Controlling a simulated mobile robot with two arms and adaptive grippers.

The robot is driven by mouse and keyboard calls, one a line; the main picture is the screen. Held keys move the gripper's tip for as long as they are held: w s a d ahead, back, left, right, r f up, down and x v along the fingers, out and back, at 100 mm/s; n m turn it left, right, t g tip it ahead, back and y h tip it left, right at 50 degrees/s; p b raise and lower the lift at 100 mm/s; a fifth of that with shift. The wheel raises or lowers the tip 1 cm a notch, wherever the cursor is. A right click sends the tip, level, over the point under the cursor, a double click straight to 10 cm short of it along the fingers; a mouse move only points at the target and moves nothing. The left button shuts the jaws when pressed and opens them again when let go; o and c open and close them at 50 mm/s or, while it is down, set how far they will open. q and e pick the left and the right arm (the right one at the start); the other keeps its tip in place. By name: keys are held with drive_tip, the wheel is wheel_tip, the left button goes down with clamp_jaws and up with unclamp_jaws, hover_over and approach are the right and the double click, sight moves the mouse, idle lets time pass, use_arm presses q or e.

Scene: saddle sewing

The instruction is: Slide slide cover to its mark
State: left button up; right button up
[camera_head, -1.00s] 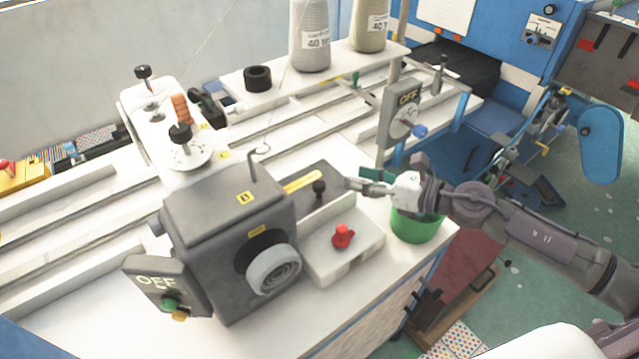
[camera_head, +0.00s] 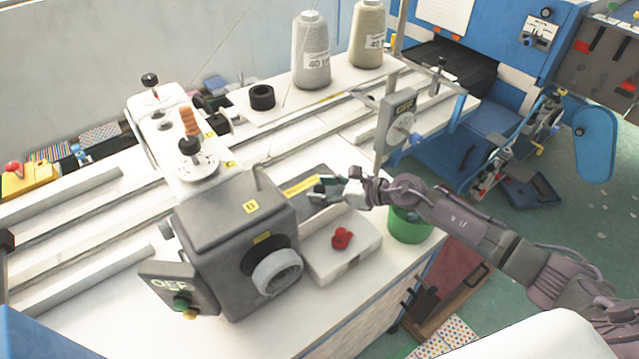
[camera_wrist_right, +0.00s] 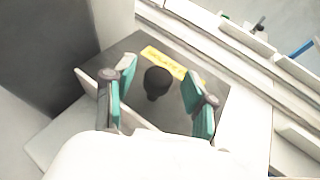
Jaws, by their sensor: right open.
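The slide cover (camera_head: 303,181) is a dark grey flat plate with a yellow label, beside the grey sewing machine head (camera_head: 236,223). In the right wrist view the slide cover (camera_wrist_right: 128,55) carries a round black knob (camera_wrist_right: 157,82). My right gripper (camera_head: 318,188) is over the cover and hides the knob in the head view. In the right wrist view my right gripper (camera_wrist_right: 157,97) is open, with one teal-padded finger on each side of the knob and visible gaps to it. I cannot make out a mark. My left gripper is not in view.
A white block with a red knob (camera_head: 342,238) sits just in front of the cover. A green bin (camera_head: 408,226) stands to the right, under my right arm. A switch panel on a post (camera_head: 397,122) rises behind. Thread cones (camera_head: 311,52) stand at the back.

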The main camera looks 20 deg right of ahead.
drive_tip(key=shift+w+a+f, duration=0.25)
drive_tip(key=shift+w+a, duration=0.15)
drive_tip(key=shift+a, duration=0.05)
clamp_jaws()
drive_tip(key=w+a+b, duration=0.1)
drive_tip(key=w+b, duration=0.1)
drive_tip(key=w, duration=0.1)
drive_tip(key=w+a+b, duration=0.1)
drive_tip(key=w+b, duration=0.2)
drive_tip(key=w, duration=0.1)
drive_tip(key=w+a+b, duration=0.2)
drive_tip(key=w, duration=0.2)
drive_tip(key=shift+f+b, duration=0.2)
drive_tip(key=shift+b, duration=0.2)
drive_tip(key=shift+r, duration=0.35)
drive_tip(key=shift+c, duration=2.2)
unclamp_jaws()
drive_tip(key=o, duration=0.4)
drive_tip(key=shift+w+f, duration=0.15)
drive_tip(key=shift+o, duration=0.2)
